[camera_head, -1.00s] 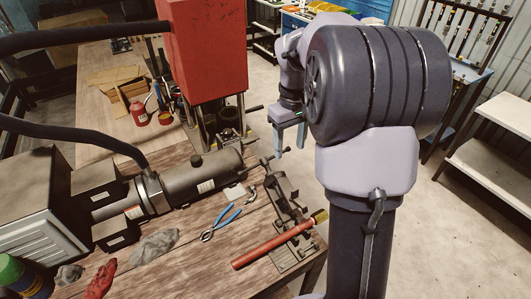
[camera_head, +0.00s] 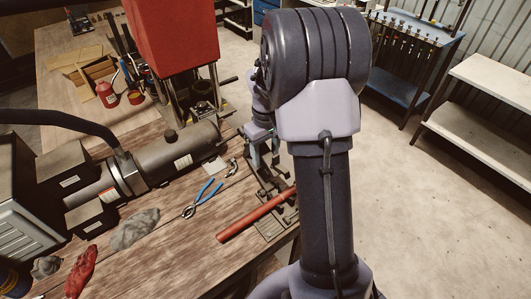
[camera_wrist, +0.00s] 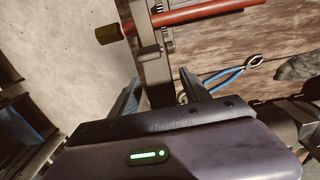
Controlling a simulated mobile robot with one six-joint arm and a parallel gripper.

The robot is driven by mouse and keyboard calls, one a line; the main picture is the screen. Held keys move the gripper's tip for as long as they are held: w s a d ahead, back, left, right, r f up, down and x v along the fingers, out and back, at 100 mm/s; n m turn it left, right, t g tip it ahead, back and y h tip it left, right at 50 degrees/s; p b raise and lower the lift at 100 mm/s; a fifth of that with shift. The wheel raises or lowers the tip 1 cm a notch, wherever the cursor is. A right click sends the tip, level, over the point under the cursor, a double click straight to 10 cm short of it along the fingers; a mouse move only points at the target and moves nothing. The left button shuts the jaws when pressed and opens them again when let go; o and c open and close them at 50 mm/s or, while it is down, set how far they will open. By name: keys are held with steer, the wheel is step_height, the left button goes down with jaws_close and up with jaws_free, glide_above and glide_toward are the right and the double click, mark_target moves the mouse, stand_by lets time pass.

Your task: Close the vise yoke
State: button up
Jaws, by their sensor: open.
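The vise (camera_head: 262,182) is a dark metal fixture at the right edge of the wooden bench, partly hidden by my arm. In the wrist view its metal upright (camera_wrist: 152,68) shows between my fingers. I cannot tell which part is the yoke or how far it is swung. My gripper (camera_head: 263,148) is above the vise's far end, with open fingers pointing down. In the wrist view the open gripper (camera_wrist: 160,80) has one finger on each side of the vise part. Contact cannot be told.
A dark cylinder (camera_head: 182,150) and red press (camera_head: 172,38) stand behind.

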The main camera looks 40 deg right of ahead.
jaws_close()
stand_by(1.3)
